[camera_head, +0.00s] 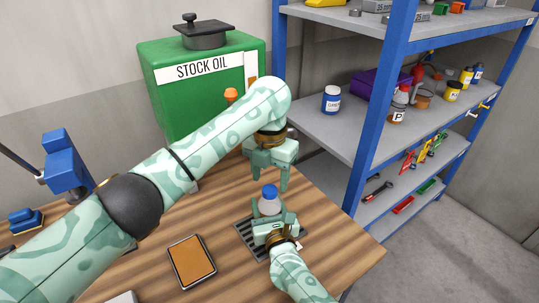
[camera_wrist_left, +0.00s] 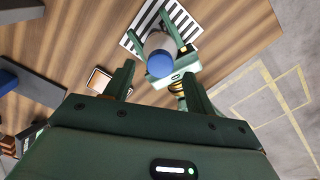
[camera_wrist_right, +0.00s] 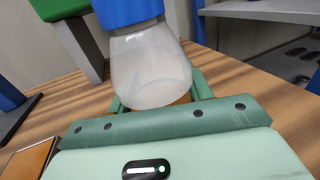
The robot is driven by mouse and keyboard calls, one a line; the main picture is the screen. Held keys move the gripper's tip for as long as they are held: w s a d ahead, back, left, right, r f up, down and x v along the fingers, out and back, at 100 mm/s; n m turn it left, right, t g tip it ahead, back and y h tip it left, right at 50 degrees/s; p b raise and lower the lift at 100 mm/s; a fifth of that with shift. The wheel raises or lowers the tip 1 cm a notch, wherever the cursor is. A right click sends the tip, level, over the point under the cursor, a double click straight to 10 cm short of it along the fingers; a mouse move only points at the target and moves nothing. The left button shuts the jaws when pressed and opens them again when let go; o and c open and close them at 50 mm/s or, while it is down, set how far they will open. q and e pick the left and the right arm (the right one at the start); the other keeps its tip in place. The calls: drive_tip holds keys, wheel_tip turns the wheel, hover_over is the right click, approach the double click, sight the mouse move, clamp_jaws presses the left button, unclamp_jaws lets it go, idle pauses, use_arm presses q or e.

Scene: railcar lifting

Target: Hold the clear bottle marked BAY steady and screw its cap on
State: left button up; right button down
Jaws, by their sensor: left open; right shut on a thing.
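The clear bottle (camera_head: 267,207) stands upright over a slatted grate on the table, with a blue cap (camera_head: 270,191) on its mouth. I cannot tell how far the cap is screwed on, and no BAY marking is readable. My right gripper (camera_head: 273,219) is shut on the bottle's body from the near side. The right wrist view shows the cloudy, see-through bottle (camera_wrist_right: 150,72) between the fingers, its blue cap (camera_wrist_right: 128,12) cut off by the top edge. My left gripper (camera_head: 270,183) is open, pointing down just above the cap, apart from it. The left wrist view shows the cap (camera_wrist_left: 160,65) beyond its fingers.
The grate (camera_head: 243,236) lies under the bottle. An orange-brown pad (camera_head: 191,261) lies to the left. A green STOCK OIL tank (camera_head: 180,100) stands behind. A blue-framed shelf (camera_head: 370,130) with bottles and tools stands at the right, beyond the table edge.

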use_arm(q)
wheel_tip(320, 180, up, 9)
drive_tip(key=shift+r, duration=0.2)
use_arm(e)
drive_tip(key=c, duration=0.6)
unclamp_jaws()
drive_tip(key=shift+o, duration=0.2)
drive_tip(key=p+v, duration=0.1)
drive_tip(key=v, duration=1.4)
drive_tip(key=shift+s+d+f+p, duration=0.1)
drive_tip(key=shift+s+f+p, duration=0.1)
drive_tip(key=shift+p, duration=0.2)
drive_tip(key=shift+s+d+r, duration=0.1)
drive_tip(key=shift+s, duration=0.35)
use_arm(q)
wheel_tip(320, 180, up, 2)
drive_tip(key=shift+r, duration=0.1)
